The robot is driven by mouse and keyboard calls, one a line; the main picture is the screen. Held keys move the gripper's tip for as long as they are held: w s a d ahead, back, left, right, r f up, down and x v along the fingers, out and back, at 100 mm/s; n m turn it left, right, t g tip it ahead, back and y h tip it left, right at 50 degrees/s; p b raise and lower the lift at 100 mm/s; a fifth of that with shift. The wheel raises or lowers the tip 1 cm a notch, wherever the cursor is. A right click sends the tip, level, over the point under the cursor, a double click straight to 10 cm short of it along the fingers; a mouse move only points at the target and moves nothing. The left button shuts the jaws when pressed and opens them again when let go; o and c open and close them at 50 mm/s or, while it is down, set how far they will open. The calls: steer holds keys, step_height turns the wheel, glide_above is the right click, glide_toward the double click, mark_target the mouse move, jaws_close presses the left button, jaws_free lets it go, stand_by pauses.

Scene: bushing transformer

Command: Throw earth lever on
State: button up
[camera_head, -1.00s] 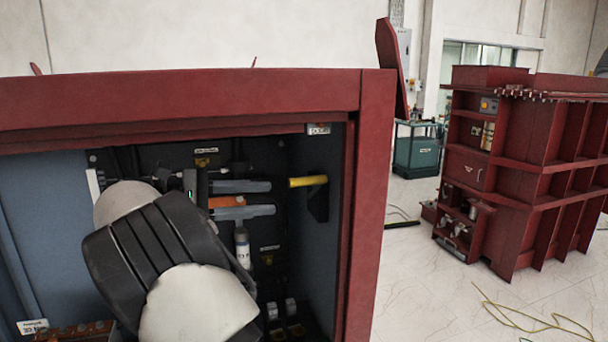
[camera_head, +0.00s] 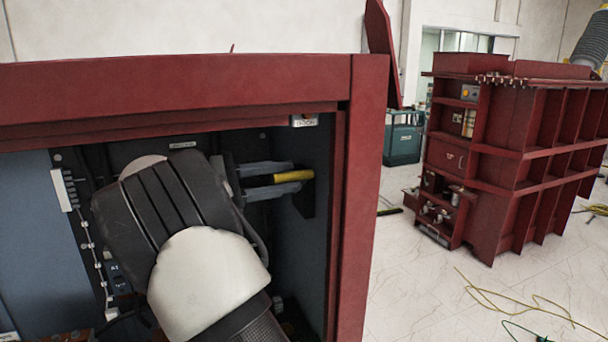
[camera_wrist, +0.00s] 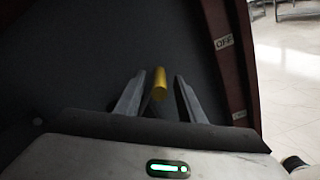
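The earth lever is a yellow cylindrical handle (camera_head: 293,176) near the right inner wall of the red cabinet. In the wrist view the yellow handle (camera_wrist: 159,85) stands between the two grey fingers. My gripper (camera_head: 300,178) reaches right inside the cabinet, its fingers apart, one above and one below the handle in the head view. In the wrist view my gripper (camera_wrist: 157,98) shows a gap on each side of the handle, so it is open. The lever's base and pivot are mostly hidden by the gripper and arm.
The red cabinet frame (camera_head: 361,200) borders the opening at right and top. An "OFF" label (camera_wrist: 224,42) is on the cabinet edge in the wrist view. Wiring and terminals (camera_head: 95,250) line the inside left. Another red transformer unit (camera_head: 500,150) stands at the right.

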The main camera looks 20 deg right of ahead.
mark_target(308, 174)
steer(key=d, duration=0.5)
steer(key=shift+d, duration=0.1)
jaws_close()
